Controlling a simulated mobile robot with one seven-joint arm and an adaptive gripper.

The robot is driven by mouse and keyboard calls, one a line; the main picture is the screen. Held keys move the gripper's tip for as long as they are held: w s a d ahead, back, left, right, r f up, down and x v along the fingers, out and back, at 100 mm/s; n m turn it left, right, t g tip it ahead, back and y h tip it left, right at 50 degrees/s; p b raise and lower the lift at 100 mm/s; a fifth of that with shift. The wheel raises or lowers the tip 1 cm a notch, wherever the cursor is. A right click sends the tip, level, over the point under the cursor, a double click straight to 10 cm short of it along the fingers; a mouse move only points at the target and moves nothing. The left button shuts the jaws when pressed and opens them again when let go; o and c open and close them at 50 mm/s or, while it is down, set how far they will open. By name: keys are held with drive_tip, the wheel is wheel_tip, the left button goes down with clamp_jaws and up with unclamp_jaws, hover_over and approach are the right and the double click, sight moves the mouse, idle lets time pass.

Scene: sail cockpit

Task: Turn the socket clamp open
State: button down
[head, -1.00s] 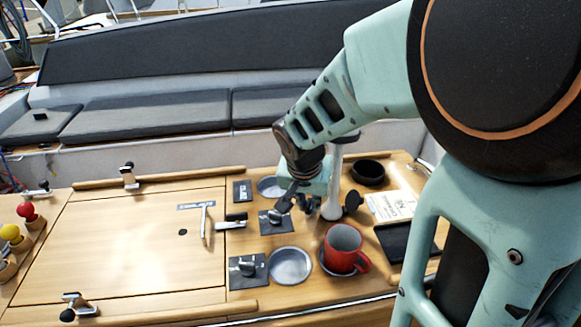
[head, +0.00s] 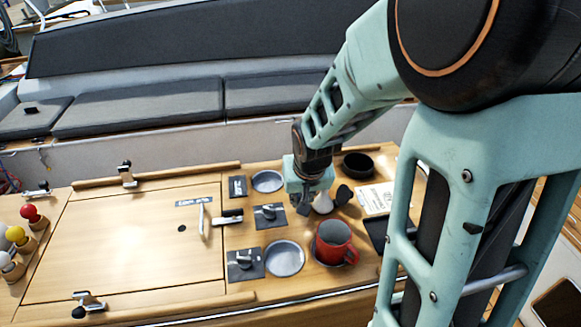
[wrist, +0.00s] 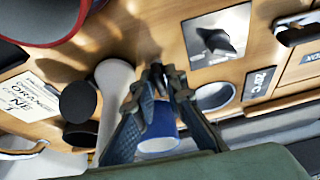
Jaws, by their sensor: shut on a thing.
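My gripper (head: 309,204) points down at the wooden table beside the base of a white post (head: 323,201). In the wrist view, my gripper (wrist: 160,78) has its fingertips close together on a small dark part that I take to be the socket clamp (wrist: 155,72). The fingers hide most of that part, so its turn angle cannot be told. A blue cylinder with a pale end (wrist: 158,135) shows between the fingers. The white post (wrist: 115,90) stands beside the left finger, with a black disc (wrist: 78,101) past it.
A red mug (head: 334,243) stands in front of my gripper. A black round bowl (head: 357,165) is behind. Knob plates (head: 270,216) and metal dishes (head: 285,258) lie to the left. A printed card (head: 375,198) lies to the right. The hatch board (head: 120,245) is mostly bare.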

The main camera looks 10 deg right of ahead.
drive_tip(key=shift+n+p, duration=0.4)
drive_tip(key=shift+p, duration=0.05)
drive_tip(key=c, duration=2)
unclamp_jaws()
drive_tip(key=shift+c, duration=0.2)
drive_tip(key=v, duration=0.7)
drive_tip(key=shift+r, duration=0.2)
drive_tip(key=shift+s, duration=0.15)
